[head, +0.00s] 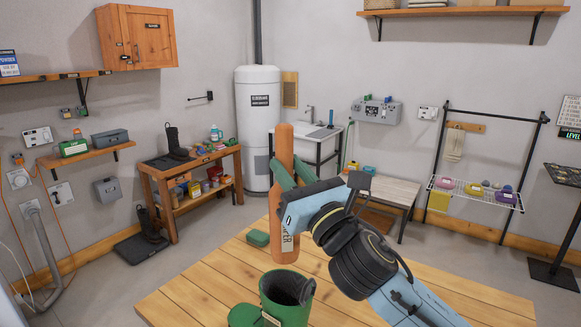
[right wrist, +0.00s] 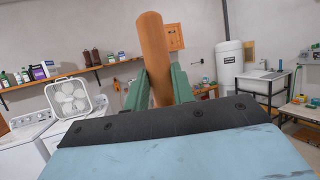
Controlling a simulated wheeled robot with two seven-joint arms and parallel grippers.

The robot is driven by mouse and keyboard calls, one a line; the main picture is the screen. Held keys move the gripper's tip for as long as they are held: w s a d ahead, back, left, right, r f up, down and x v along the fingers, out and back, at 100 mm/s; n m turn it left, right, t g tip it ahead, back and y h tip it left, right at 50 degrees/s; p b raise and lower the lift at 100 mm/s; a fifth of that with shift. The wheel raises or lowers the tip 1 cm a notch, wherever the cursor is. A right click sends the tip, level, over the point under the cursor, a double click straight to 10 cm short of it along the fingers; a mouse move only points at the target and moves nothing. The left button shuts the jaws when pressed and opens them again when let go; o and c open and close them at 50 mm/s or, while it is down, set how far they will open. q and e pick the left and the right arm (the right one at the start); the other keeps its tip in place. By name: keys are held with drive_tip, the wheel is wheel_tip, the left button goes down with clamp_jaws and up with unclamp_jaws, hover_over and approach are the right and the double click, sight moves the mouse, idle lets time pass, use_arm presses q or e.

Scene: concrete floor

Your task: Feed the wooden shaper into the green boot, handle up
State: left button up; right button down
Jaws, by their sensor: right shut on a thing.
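The wooden shaper (head: 284,226) is a long orange-brown piece with a pale label, held nearly upright. My right gripper (head: 280,174) is shut on its upper part, with green fingers on either side. The shaper also shows between the fingers in the right wrist view (right wrist: 154,50). The green boot (head: 284,312) stands on the table at the bottom of the head view, its dark opening facing up. The shaper's lower end appears just above the boot opening and apart from it; the depth between them is unclear. The boot's lower part is cut off. My left gripper is not in view.
The wooden table (head: 210,283) has clear room left of the boot. A small green object (head: 258,238) lies behind the boot. A workbench (head: 190,171) with a dark boot on it, a white water heater (head: 258,120) and a sink (head: 318,140) stand farther back.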

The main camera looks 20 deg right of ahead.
sight(292, 251)
drive_tip(key=shift+f+b, duration=1.05)
drive_tip(key=shift+f, duration=0.6)
drive_tip(key=shift+f+b, duration=4.75)
drive_tip(key=shift+f, duration=1.65)
drive_tip(key=c, duration=1.1)
unclamp_jaws()
drive_tip(key=shift+f, duration=0.1)
drive_tip(key=shift+s, duration=0.1)
drive_tip(key=b+v, duration=0.3)
drive_tip(key=v, duration=1)
drive_tip(key=shift+s+f, duration=0.1)
